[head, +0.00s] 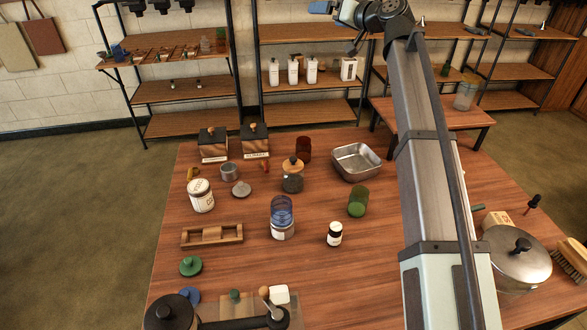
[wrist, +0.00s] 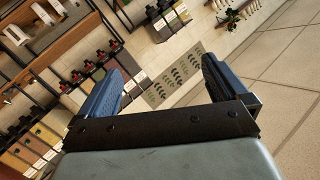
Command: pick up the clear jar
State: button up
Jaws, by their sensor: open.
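A clear glass jar (head: 466,95) stands on a small side table at the back right in the head view. A second see-through jar (head: 292,181) with a wooden lid and dark contents stands near the middle of the main table. I cannot tell for sure which one the task names. My gripper (wrist: 162,84) is open and empty in the wrist view, its two blue fingers wide apart. In the head view it is high up at the top edge, with a bit of blue finger (head: 320,7) showing, far from both jars. No jar shows in the wrist view.
The main table (head: 260,256) is crowded: a blue glass (head: 282,211), green glass (head: 358,201), steel pan (head: 357,163), white canister (head: 200,195) and lidded pot (head: 516,258). My arm covers the table's right part. Shelves (head: 185,90) line the wall behind.

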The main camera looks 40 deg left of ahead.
jog(key=s+a+r+n+g, duration=0.2)
jog(key=s+a+n+g, duration=0.1)
jog(key=s+a, duration=0.6)
jog(key=h, duration=1.4)
send_over(293, 159)
jog(key=d, duration=0.1)
notch_tip(293, 159, down, 34)
jog(key=r, duration=0.1)
jog(key=shift+n+g, duration=0.3)
jog(key=f, duration=0.7)
jog(key=shift+a+f, duration=0.35)
jog(key=shift+w+a+f, duration=0.1)
jog(key=shift+f, duration=0.95)
jog(key=shift+w+a+f, duration=0.1)
jog(key=shift+a+f, duration=0.05)
jog(key=shift+f, duration=0.85)
jog(key=shift+w+a+f, duration=0.1)
jog(key=shift+f, duration=0.95)
jog(key=c, duration=1.3)
